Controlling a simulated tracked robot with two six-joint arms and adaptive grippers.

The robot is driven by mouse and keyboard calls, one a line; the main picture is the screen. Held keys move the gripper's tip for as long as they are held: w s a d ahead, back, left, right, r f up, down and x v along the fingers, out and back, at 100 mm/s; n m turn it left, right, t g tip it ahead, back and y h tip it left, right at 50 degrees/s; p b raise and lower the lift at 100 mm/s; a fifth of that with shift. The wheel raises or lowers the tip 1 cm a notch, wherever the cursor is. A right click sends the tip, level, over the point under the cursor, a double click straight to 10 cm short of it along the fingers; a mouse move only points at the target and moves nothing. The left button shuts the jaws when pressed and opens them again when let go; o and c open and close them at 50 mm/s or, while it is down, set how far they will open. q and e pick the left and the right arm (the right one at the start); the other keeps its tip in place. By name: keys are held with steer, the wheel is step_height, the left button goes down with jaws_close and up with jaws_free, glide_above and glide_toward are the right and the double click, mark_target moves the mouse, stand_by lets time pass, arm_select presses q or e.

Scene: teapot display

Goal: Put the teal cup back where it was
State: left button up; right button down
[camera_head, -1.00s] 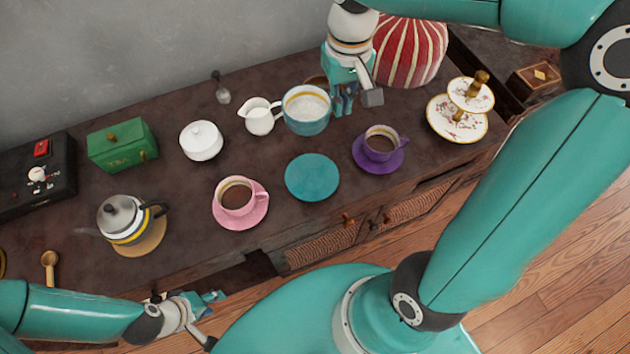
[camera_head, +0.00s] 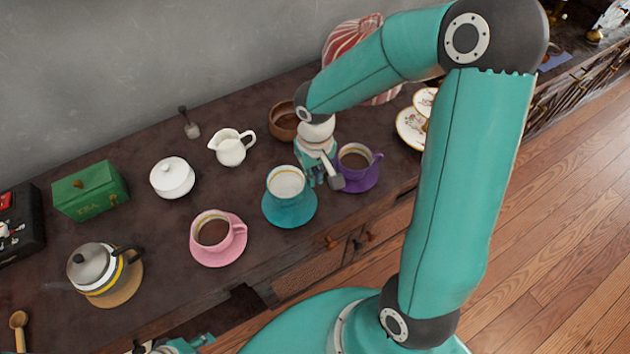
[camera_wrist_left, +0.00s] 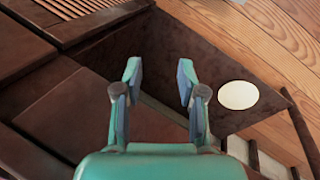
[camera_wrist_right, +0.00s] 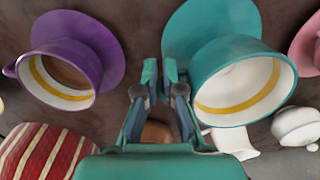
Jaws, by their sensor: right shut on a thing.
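The teal cup (camera_head: 285,188), white inside with a yellow band, is over the teal saucer (camera_head: 300,221); I cannot tell whether it touches. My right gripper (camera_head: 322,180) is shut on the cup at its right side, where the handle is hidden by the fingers. In the right wrist view the cup (camera_wrist_right: 225,108) is right of the fingers (camera_wrist_right: 165,85), with the saucer (camera_wrist_right: 185,30) behind it. My left gripper (camera_wrist_left: 158,80) is open and empty, low in front of the cabinet.
The purple cup (camera_head: 354,158) on its saucer stands close to the right gripper. The pink cup (camera_head: 213,230), white creamer (camera_head: 231,150), sugar pot (camera_head: 172,178) and wooden bowl (camera_head: 284,120) stand around. A teapot (camera_head: 98,268) and green tea box (camera_head: 90,192) are left.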

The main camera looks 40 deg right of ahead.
mark_target(314, 194)
steer(key=shift+f, duration=1.6)
steer(key=shift+f+b, duration=0.15)
steer(key=shift+b, duration=0.15)
steer(key=c, duration=1.3)
jaws_free()
steer(key=shift+r, duration=0.2)
step_height(314, 194, up, 12)
steer(key=shift+f+p, duration=0.1)
steer(key=shift+p, duration=0.65)
